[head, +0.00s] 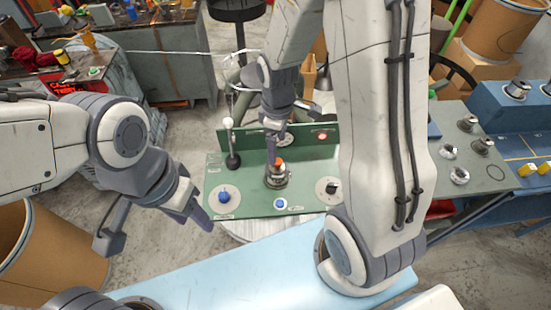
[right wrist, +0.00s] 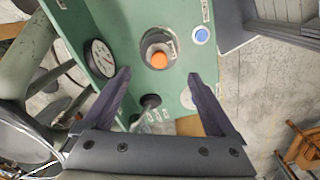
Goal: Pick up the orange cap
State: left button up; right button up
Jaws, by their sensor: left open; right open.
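The orange cap (head: 279,161) sits on top of a round metal fitting (head: 277,176) in the middle of a green panel. In the right wrist view the orange cap (right wrist: 159,60) shows just beyond the line between my fingertips, with the round fitting around it. My right gripper (right wrist: 159,76) is open and empty, its two fingers spread to either side of the cap's line of view. In the head view one of its fingers hangs close to the cap and its arm hides part of the area. My left gripper (head: 160,237) is open and empty, left of the panel.
The green panel (head: 248,176) carries a blue knob (head: 224,195), a blue button (head: 280,203), a black knob (head: 332,188) and an upright lever with a white ball (head: 229,123). A gauge (right wrist: 102,57) is on its raised back. A fibre drum (head: 45,245) stands left.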

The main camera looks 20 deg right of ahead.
aim_at(277, 165)
notch_tip(277, 165, down, 3)
jog(key=shift+r, duration=0.15)
notch_tip(277, 165, down, 4)
jog(key=shift+r+p, duration=0.1)
jog(key=shift+p, duration=0.6)
jog(key=shift+f, duration=0.65)
jog(key=shift+w, duration=0.1)
grip_shut()
